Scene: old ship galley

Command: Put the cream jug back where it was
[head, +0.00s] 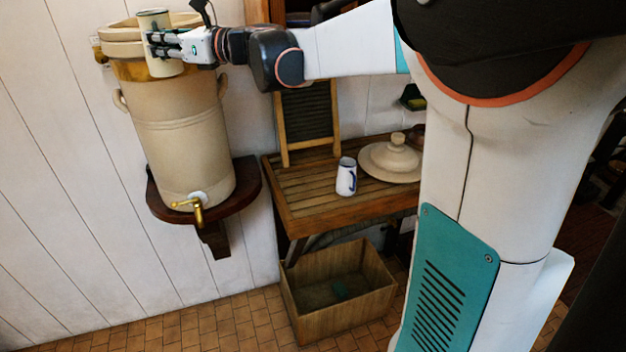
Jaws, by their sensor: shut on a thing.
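The cream jug (155,33) is upright at the top left of the head view. My gripper (166,45) is shut on it, reaching in from the right, and its fingers cover part of the jug's side. The jug is at the mouth of a large stoneware crock (180,130), overlapping its near rim in the picture. I cannot tell whether the jug touches the rim.
The crock, with a brass tap (197,212), stands on a wooden wall shelf (247,185). A wooden crate (335,312) sits on the tiled floor below.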

